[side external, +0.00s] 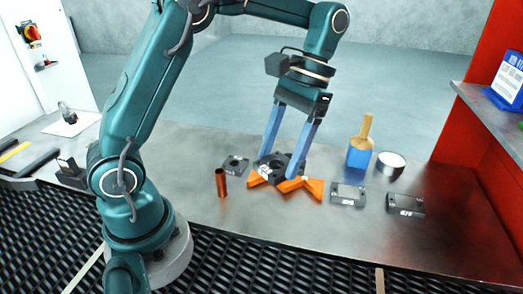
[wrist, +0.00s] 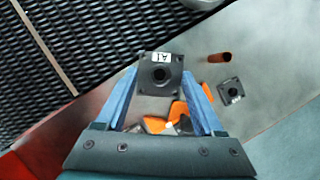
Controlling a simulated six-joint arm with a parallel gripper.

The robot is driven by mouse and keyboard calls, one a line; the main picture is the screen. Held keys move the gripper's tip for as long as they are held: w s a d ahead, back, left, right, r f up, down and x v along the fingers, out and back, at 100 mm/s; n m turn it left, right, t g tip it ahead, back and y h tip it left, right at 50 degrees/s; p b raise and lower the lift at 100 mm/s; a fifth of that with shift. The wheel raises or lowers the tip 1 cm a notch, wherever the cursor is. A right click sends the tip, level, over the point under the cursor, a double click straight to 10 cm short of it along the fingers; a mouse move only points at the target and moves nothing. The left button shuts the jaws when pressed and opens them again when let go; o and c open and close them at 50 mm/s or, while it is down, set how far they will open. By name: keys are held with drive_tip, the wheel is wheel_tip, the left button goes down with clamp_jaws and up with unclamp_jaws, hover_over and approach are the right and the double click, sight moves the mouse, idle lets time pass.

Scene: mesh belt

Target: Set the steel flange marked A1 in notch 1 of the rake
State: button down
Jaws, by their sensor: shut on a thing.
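The dark steel flange marked A1 (wrist: 160,87) is a square plate with a central round hub and a white label. My gripper (wrist: 160,75) is shut on it, with one blue finger on each side. In the side view the flange (side external: 272,166) is between the fingertips of my gripper (side external: 280,166), at the orange rake (side external: 305,184). I cannot tell whether it touches the rake. Parts of the rake also show below the flange in the wrist view (wrist: 178,110). The notches and their numbers are hidden or too small to tell.
A second flange (side external: 236,165) and a copper cylinder (side external: 221,183) stand left of the rake. Two grey labelled blocks (side external: 347,195) (side external: 405,205) lie to its right. Behind them are a blue holder (side external: 359,157) with a wooden-handled tool and a round tin (side external: 390,164). Black mesh belt runs in front.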

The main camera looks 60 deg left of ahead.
sight(278, 176)
drive_tip(key=a, duration=0.1)
drive_tip(key=a+r, duration=0.1)
drive_tip(key=w+a, duration=0.1)
drive_tip(key=shift+r+m, duration=0.3)
drive_tip(key=s+d, duration=0.1)
drive_tip(key=d, duration=0.1)
drive_tip(key=s+d+f, duration=0.1)
drive_tip(key=d, duration=0.1)
drive_tip(key=s+d+f, duration=0.1)
drive_tip(key=shift+d+f, duration=0.2)
drive_tip(key=shift+d, duration=0.2)
drive_tip(key=shift+m+y, duration=0.4)
drive_tip(key=shift+m, duration=0.2)
drive_tip(key=s+d+f, duration=0.2)
drive_tip(key=s+d, duration=0.3)
drive_tip(key=s+d+f, duration=0.3)
drive_tip(key=s+d, duration=0.1)
drive_tip(key=s, duration=0.1)
drive_tip(key=s+d+f, duration=0.3)
drive_tip(key=s+d, duration=0.2)
drive_tip(key=s, duration=0.1)
drive_tip(key=shift+s+d+f, duration=0.1)
drive_tip(key=shift+d+f, duration=0.1)
drive_tip(key=shift+d, duration=0.15)
drive_tip(key=shift+f, duration=2)
drive_tip(key=shift+f, duration=0.15)
